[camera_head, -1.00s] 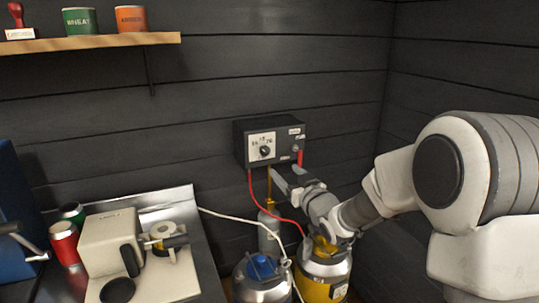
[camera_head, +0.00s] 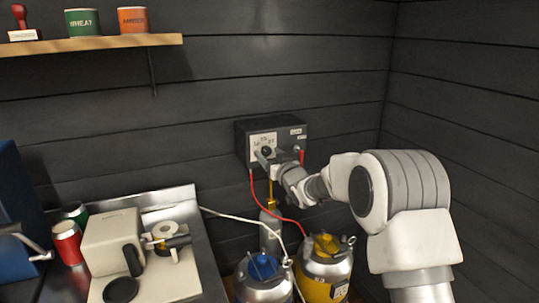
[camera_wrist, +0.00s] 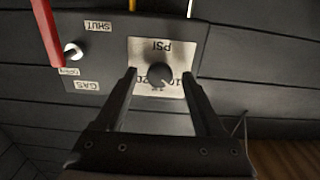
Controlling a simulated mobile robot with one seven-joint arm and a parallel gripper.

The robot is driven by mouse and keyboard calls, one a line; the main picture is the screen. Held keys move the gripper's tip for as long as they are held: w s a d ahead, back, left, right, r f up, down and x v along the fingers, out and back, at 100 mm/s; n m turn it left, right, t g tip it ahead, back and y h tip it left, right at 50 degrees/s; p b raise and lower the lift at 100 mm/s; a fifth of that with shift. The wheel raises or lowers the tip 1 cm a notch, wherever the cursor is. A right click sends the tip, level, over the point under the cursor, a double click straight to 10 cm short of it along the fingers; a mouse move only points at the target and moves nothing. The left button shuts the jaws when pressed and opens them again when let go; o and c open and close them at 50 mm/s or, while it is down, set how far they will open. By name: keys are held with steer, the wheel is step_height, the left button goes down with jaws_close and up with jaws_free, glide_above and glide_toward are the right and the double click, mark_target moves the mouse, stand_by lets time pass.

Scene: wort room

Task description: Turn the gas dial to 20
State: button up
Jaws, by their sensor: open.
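The gas box (camera_head: 290,126) is dark and hangs on the plank wall. On its pale PSI plate (camera_wrist: 143,49) is the dark round gas dial (camera_wrist: 160,74), upside down in the wrist view. The printed numbers are partly hidden by my fingers, and I cannot read where the dial points. My gripper (camera_wrist: 160,78) is open, one finger on each side of the dial, with gaps to it. I cannot tell how deep the fingertips reach. In the head view my gripper (camera_head: 268,158) is at the box's front and partly covers the dial.
A small knob (camera_wrist: 73,53) with SHUT and OPEN labels sits beside the plate, close to a red hose (camera_wrist: 47,30). Below the box stand a grey cylinder (camera_head: 270,232), a blue-topped keg (camera_head: 262,270) and a yellow keg (camera_head: 325,265). A metal counter (camera_head: 185,205) is at left.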

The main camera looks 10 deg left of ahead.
jaws_close()
stand_by(0.4)
steer(key=shift+m, duration=0.3)
steer(key=m+b, duration=0.1)
steer(key=m, duration=0.3)
steer(key=shift+w+d+m+b, duration=0.1)
steer(key=shift+m+b, duration=0.2)
steer(key=m+b, duration=0.1)
steer(key=m, duration=0.4)
steer(key=shift+f, duration=0.1)
steer(key=m+b, duration=0.2)
steer(key=m, duration=0.3)
steer(key=shift+m+b, duration=1.5)
steer(key=shift+m, duration=0.8)
